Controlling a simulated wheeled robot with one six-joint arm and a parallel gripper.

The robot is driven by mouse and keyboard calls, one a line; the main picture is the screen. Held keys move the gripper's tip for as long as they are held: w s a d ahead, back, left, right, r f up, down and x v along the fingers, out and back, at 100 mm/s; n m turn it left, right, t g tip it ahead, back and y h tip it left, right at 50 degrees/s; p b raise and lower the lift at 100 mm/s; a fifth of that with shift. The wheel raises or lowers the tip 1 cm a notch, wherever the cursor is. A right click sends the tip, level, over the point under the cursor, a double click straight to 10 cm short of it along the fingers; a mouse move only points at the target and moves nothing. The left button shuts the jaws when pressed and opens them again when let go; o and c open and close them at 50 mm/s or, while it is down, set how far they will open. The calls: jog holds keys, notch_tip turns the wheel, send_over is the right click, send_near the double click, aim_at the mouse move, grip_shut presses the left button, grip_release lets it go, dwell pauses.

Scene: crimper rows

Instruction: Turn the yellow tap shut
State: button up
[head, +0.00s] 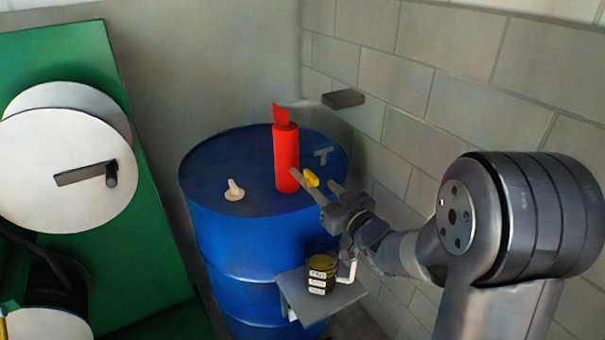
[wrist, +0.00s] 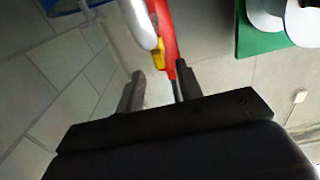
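The yellow tap (head: 311,178) is a small lever beside the red cylinder (head: 286,158) that stands on top of the blue drum (head: 235,250). The tap also shows in the wrist view (wrist: 159,54), in front of the red cylinder (wrist: 167,30), with a pale grey rounded bar (wrist: 138,22) close to its left. My gripper (head: 313,178) is open, its two fingers spread around the tap's position in the picture. In the wrist view my gripper (wrist: 159,68) has the tap just beyond and between its fingertips. Whether a finger touches it I cannot tell.
A beige knob (head: 234,191) and a grey T-shaped piece (head: 323,154) are on the drum top. A grey shelf (head: 337,298) below my gripper holds a dark labelled jar (head: 321,273). A block wall (head: 450,100) lies right, a green panel (head: 120,215) left.

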aim_at(307, 170)
jog(key=p+x, duration=0.1)
jog(key=x, duration=0.8)
jog(key=shift+c, duration=0.2)
grip_shut()
